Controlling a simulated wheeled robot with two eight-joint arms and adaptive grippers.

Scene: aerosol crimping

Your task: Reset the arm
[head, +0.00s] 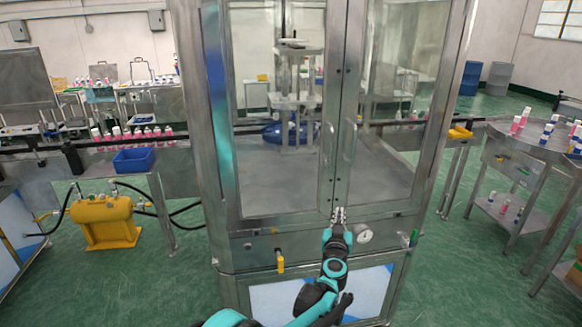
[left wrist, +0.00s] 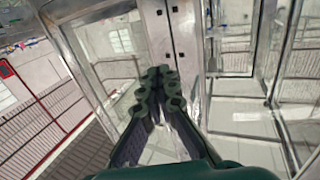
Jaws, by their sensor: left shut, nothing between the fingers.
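My left arm reaches up from the bottom of the head view to the front of a steel-framed glass cabinet (head: 222,234). My left gripper (head: 339,215) is shut and empty, in front of the lower middle of the cabinet, just below where its two glass doors meet. In the left wrist view the gripper's fingers (left wrist: 160,85) lie together with nothing between them, and the cabinet's steel door frame (left wrist: 176,22) stands beyond them. I cannot tell whether the fingertips touch the cabinet. My right gripper is not in view.
A round gauge (head: 365,236) and a yellow handle (head: 280,262) sit on the cabinet's lower front. A yellow tank (head: 104,222) stands on the floor. A steel table (head: 515,150) with bottles is at right.

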